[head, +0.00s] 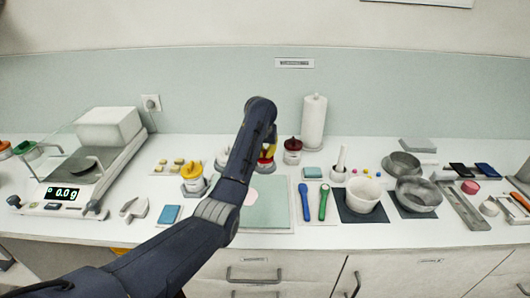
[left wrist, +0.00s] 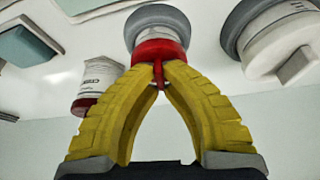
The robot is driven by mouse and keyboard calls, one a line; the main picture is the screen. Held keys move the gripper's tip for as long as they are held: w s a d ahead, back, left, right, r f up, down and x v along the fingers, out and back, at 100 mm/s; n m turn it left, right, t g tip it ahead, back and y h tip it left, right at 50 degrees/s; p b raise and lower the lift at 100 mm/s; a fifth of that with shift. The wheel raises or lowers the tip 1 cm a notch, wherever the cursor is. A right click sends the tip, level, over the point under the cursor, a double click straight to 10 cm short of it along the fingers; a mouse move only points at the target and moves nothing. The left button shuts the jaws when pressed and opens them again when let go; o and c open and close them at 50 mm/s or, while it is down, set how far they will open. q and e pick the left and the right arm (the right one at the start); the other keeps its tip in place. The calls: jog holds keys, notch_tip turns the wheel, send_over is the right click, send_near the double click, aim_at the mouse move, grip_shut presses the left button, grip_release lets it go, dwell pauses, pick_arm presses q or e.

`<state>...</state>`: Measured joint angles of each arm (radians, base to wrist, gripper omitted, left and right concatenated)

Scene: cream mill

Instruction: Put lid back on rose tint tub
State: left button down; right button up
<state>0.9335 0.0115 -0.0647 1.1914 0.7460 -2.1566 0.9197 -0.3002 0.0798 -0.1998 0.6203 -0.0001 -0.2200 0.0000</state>
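My left gripper (left wrist: 160,72) has its yellow fingers converged on the small knob of a red lid (left wrist: 160,48) in the left wrist view. The lid is at the mouth of a tub with a grey ring (left wrist: 157,16); I cannot tell whether it sits fully down. In the head view the red lid (head: 264,166) shows beside my forearm, which hides much of the tub and gripper. No tub is readably marked rose tint. A tub with a dark red lid (head: 292,146) stands just right of it, also in the left wrist view (left wrist: 97,85). My right gripper is out of view.
A paper roll (head: 314,121) stands behind. A pale green mat (head: 272,210) with a pink patch lies in front.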

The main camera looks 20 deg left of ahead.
pick_arm(q)
jog(key=c, duration=0.9)
grip_release()
jog(key=shift+r, duration=0.1)
jog(key=shift+r, duration=2.15)
jog(key=shift+c, duration=0.2)
grip_shut()
